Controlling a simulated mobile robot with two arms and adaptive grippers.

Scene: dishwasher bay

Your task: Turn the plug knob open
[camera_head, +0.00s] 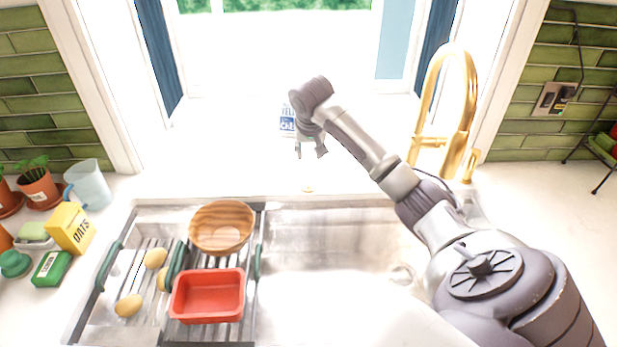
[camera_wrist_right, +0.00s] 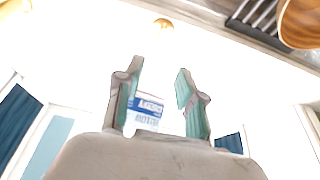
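The plug knob (camera_head: 307,188) is a small gold knob on the white counter behind the sink, near its back edge. It also shows in the right wrist view (camera_wrist_right: 163,22), at the top middle, beyond the fingertips. My right gripper (camera_head: 310,151) points down above and behind the knob in the head view, apart from it. In the right wrist view its two teal-padded fingers (camera_wrist_right: 160,68) are spread with nothing held between them. My left gripper is in neither view.
A blue and white package (camera_head: 288,117) stands behind my right gripper. A gold faucet (camera_head: 467,110) rises at the right. The sink's left side has a rack (camera_head: 107,267) with a wooden bowl (camera_head: 221,226) and red tub (camera_head: 207,295). The counter around the knob is clear.

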